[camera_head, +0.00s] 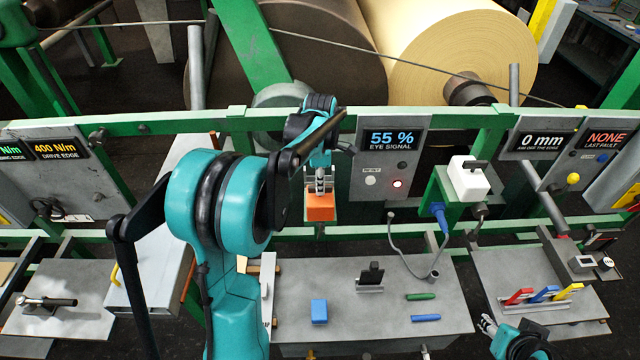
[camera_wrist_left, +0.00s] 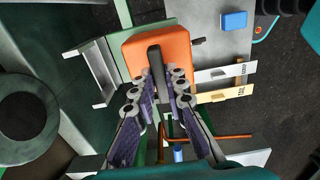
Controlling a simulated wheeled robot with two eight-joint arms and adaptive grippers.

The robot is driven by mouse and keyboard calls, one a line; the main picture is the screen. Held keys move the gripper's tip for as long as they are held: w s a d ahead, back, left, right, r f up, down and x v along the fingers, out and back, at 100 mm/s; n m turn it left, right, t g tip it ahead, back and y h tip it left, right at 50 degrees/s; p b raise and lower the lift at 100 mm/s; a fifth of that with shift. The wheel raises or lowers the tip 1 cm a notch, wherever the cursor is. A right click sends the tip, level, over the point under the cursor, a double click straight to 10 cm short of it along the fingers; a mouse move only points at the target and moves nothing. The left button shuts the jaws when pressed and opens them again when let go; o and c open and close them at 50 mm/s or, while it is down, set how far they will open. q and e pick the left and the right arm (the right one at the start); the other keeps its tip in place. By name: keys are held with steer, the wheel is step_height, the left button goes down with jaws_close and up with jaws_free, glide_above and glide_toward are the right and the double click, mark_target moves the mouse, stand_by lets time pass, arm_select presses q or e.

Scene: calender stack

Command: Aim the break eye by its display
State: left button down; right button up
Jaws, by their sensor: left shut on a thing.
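The display (camera_head: 391,139) reads "55 % EYE SIGNAL" in blue on a grey panel, with a lit lamp below it. An orange block (camera_head: 320,208), which looks like the break eye, hangs left of the display at the green rail. My left gripper (camera_head: 320,183) is shut on its dark handle. In the left wrist view the orange block (camera_wrist_left: 178,50) fills the upper middle, and the left gripper's fingers (camera_wrist_left: 160,84) close around the dark lever on it. My right gripper (camera_head: 486,325) is low at the right, near the right shelf; its jaws are too small to read.
A white box with a dark handle (camera_head: 468,177) sits on a green bracket right of the display. The grey bench (camera_head: 380,310) carries a blue block (camera_head: 319,311), a dark clip and green and blue sticks. Another display (camera_head: 542,141) reads "0 mm".

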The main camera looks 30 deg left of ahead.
arm_select(q)
steer(key=shift+r, duration=0.1)
steer(key=c, duration=1.5)
jaws_free()
steer(key=shift+c, duration=0.2)
step_height(320, 180, up, 12)
